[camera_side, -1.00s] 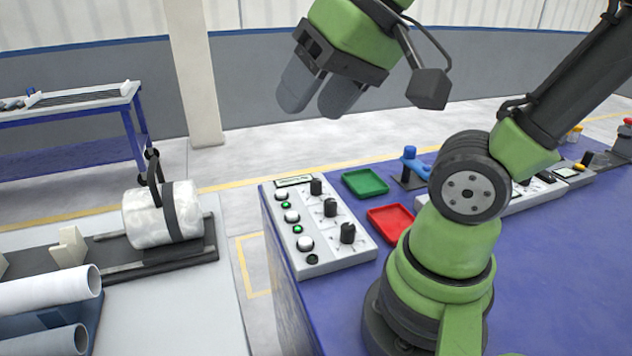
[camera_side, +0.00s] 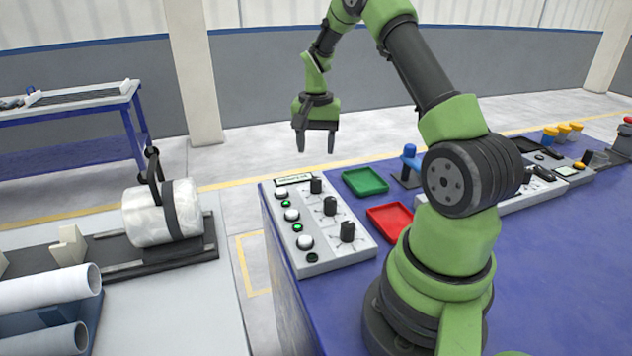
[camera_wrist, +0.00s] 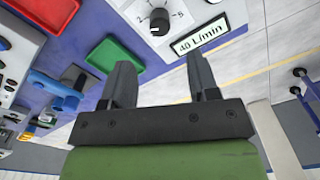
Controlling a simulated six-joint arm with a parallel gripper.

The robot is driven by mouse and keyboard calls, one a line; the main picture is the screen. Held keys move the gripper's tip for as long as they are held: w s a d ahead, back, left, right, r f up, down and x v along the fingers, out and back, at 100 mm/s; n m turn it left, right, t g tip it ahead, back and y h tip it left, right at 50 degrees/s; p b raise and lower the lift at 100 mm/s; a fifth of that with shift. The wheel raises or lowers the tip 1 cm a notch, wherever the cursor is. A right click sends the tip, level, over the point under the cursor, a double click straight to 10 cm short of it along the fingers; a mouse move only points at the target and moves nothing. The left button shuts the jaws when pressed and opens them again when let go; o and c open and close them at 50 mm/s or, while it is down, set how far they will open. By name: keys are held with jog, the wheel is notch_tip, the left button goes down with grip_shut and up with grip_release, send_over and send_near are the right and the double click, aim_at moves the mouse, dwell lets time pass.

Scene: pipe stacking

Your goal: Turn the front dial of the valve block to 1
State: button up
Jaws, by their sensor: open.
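The valve block (camera_side: 325,255) is a pale grey box on the left end of the blue bench. Its three black dials are a far one (camera_side: 316,186), a middle one (camera_side: 330,207) and a near one (camera_side: 347,232); no label marks which is the front dial. My gripper (camera_side: 316,148) is open and empty, pointing down above and beyond the block's far end, touching nothing. The display (camera_wrist: 205,40) reads 40 L/min.
A green tray (camera_side: 365,182) and a red tray (camera_side: 390,220) lie right of the block. A blue-handled valve (camera_side: 410,160) stands behind them. White buttons (camera_side: 291,215) with green lights line the block's left side. Space above the block is clear.

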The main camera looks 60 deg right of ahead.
aim_at(316, 179)
notch_tip(316, 179, down, 10)
jog(key=shift+r, duration=0.1)
dwell(0.4)
jog(key=shift+c, duration=0.5)
jog(key=c, duration=0.8)
jog(key=shift+c, duration=0.2)
jog(key=shift+n, duration=0.3)
jog(key=n, duration=1.1)
jog(key=shift+n, duration=0.3)
